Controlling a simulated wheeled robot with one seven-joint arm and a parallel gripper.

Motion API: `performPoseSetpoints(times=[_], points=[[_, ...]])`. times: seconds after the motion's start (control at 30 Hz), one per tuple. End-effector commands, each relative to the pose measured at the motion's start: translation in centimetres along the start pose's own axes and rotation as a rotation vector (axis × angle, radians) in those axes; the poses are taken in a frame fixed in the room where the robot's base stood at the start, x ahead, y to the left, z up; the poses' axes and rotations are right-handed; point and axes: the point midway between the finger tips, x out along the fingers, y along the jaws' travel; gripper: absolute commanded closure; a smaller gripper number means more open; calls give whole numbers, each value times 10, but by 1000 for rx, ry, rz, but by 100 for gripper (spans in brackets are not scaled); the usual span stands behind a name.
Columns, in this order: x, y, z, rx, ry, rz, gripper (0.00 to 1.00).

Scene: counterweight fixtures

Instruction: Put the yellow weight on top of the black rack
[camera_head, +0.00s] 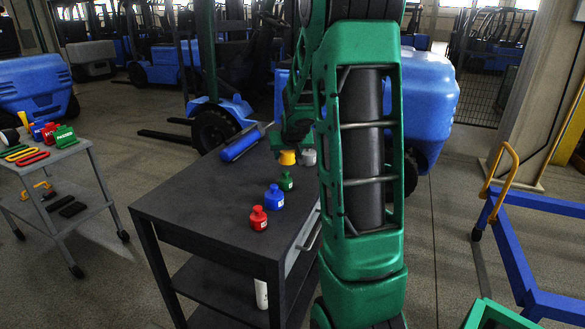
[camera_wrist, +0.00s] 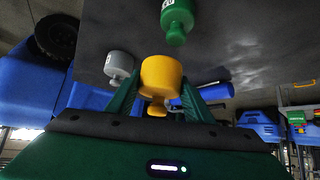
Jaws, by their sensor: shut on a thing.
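The yellow weight (camera_head: 287,158) is at the far end of a dark shelved table, the only black rack-like thing I can make out (camera_head: 185,205). In the wrist view the yellow weight (camera_wrist: 160,74) sits between my fingers, its narrow knob toward the palm and its broad body pointing away. My gripper (camera_head: 290,145) is shut on it; it also shows in the wrist view (camera_wrist: 158,102). The weight looks out of line with the others, but I cannot tell its height above the top. My arm hides part of the table's right side.
A red weight (camera_head: 258,218), a blue weight (camera_head: 273,198), a green weight (camera_head: 286,180) and a grey weight (camera_head: 308,157) stand in a row near the table's right edge. A blue cylinder (camera_head: 241,144) lies behind. The left of the tabletop is clear. A small cart (camera_head: 62,152) stands left.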

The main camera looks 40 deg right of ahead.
Motion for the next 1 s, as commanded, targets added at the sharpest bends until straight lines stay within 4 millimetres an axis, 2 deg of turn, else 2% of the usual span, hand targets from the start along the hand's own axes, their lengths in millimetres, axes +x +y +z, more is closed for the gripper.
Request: performPoseSetpoints(times=[0.2, 0.4, 0.67, 1.0], points=[[35, 28, -5, 3, 3, 2, 100], [56, 43, -7, 1, 4, 0, 100], [66, 48, -5, 0, 4, -1, 100], [90, 48, 20, 0, 2, 0, 100]])
